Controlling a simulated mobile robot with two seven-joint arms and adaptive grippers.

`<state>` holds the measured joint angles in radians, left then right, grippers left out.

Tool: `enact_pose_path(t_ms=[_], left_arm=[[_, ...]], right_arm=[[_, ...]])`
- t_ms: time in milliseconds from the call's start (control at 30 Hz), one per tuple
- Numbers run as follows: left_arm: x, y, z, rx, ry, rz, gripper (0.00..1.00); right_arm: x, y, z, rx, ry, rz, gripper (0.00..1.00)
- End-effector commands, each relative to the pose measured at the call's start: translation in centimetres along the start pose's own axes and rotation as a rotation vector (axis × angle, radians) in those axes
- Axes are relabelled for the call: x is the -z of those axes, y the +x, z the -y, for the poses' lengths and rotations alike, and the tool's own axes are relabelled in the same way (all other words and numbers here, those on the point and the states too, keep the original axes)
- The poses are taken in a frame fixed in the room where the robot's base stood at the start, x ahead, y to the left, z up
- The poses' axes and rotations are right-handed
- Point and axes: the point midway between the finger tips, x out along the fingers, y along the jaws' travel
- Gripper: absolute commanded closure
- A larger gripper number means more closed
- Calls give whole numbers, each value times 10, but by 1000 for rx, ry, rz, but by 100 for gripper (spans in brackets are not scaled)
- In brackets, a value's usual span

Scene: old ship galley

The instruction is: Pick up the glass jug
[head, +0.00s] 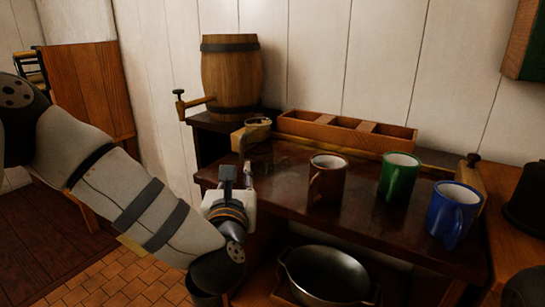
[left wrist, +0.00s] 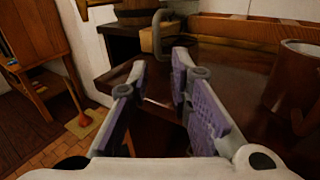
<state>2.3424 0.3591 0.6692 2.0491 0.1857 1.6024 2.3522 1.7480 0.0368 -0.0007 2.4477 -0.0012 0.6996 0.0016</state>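The glass jug (head: 258,146) stands at the left back part of the dark wooden table (head: 285,182). It is see-through and dark, with a brownish rim. In the left wrist view the jug (left wrist: 168,36) shows ahead of the fingers, its grey curved handle toward me. My left gripper (head: 237,172) is at the table's left front edge, in front of the jug and apart from it. In the left wrist view this gripper (left wrist: 158,75) is open, with nothing between its purple-padded fingers. My right gripper is not in view.
A brown mug (head: 327,182), a green mug (head: 398,178) and a blue mug (head: 452,213) stand right of the jug. A wooden divided box (head: 345,133) lies behind. A barrel (head: 231,75) stands back left. A pot (head: 328,276) sits below the table.

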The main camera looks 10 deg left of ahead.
Motion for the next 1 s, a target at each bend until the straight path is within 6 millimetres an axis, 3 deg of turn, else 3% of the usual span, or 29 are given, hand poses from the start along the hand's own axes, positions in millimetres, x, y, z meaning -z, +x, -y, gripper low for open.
enact_pose_path(t_ms=[167, 300, 667, 933, 967, 1000], left_arm=[[-8, 28, -3, -15, -44, 19, 81], [-6, 57, -3, -14, -40, 16, 81], [-3, 115, -6, -11, -36, 13, 81], [-5, 122, -6, -9, -37, 12, 81], [-5, 122, -6, -10, -37, 12, 83], [-5, 122, -6, -10, -37, 12, 92]], right_arm=[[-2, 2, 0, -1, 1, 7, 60], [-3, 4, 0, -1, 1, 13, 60], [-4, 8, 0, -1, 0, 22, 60], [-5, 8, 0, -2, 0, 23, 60], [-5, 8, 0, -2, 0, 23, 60], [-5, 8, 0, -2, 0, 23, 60]])
